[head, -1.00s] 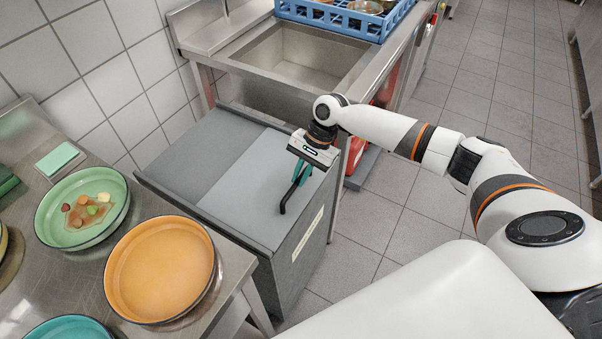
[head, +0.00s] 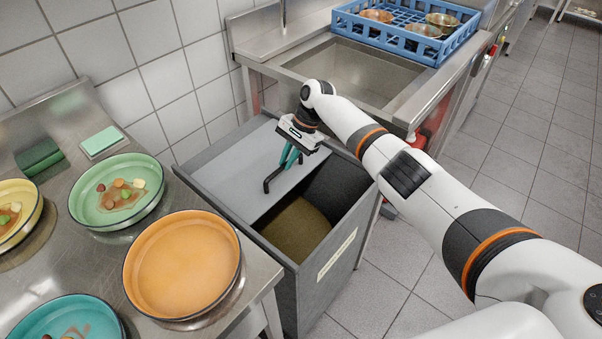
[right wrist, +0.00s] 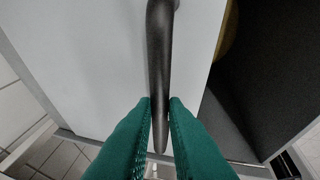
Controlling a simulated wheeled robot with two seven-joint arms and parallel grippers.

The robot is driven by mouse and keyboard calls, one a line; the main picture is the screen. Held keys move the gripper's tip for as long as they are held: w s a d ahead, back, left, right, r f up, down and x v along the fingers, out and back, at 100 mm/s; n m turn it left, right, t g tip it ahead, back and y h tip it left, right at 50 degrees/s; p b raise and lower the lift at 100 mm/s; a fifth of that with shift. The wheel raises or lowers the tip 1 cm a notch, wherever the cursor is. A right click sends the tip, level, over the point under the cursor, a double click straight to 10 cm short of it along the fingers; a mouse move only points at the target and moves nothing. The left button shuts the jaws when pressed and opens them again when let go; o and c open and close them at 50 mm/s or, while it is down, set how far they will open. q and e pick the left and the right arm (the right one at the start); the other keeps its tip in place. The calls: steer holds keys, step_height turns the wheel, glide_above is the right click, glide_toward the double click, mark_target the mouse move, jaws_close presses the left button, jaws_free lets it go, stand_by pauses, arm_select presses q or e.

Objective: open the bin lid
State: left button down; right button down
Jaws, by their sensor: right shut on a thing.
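The grey bin (head: 318,270) stands between the steel counter and the sink. Its light grey lid (head: 232,175) is slid to the left, and the right part of the bin is open, showing a dark inside with a brownish mass (head: 296,228). A dark bar handle (head: 268,184) stands up from the lid near its right edge. My right gripper (head: 288,160) is shut on this handle. In the right wrist view its green fingers (right wrist: 160,125) close on both sides of the handle (right wrist: 161,60), with the lid below and the dark opening to the right. My left gripper is not in view.
The steel counter (head: 60,245) at left holds an orange plate (head: 182,265), a green plate (head: 140,172) with food scraps, a teal plate (head: 65,322) and a yellow plate (head: 35,195). Behind the bin is a sink (head: 355,72) with a blue crate (head: 350,25). Tiled floor is clear at right.

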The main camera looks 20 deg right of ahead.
steer(key=shift+w+a+b, duration=0.45)
steer(key=shift+w+b, duration=0.05)
steer(key=shift+w, duration=0.25)
steer(key=c, duration=1.5)
jaws_free()
steer(key=shift+o, duration=0.2)
steer(key=v, duration=1.2)
